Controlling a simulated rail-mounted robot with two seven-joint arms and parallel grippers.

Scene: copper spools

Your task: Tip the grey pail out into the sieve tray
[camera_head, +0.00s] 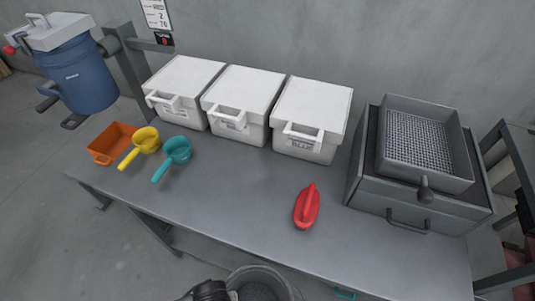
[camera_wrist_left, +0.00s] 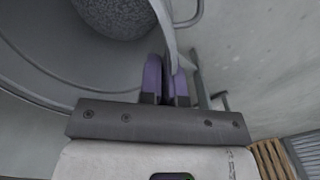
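The grey pail (camera_head: 262,268) is at the bottom edge of the head view, in front of the table, partly cut off. Grey granular material (camera_wrist_left: 118,14) lies inside the pail (camera_wrist_left: 50,45) in the left wrist view. My left gripper (camera_wrist_left: 166,78) has its purple fingers on either side of the pail's rim, closed on it. In the head view only a dark part of my left arm shows beside the pail; its fingertips are hidden. The sieve tray (camera_head: 467,172), with a mesh floor, sits on a grey drawer box at the table's right end. My right gripper is not seen.
Three white lidded bins (camera_head: 312,108) line the back. An orange tray (camera_head: 105,148) and yellow and teal ladles (camera_head: 178,150) are left. The table's front middle is clear. A blue drum (camera_head: 82,80) hangs left.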

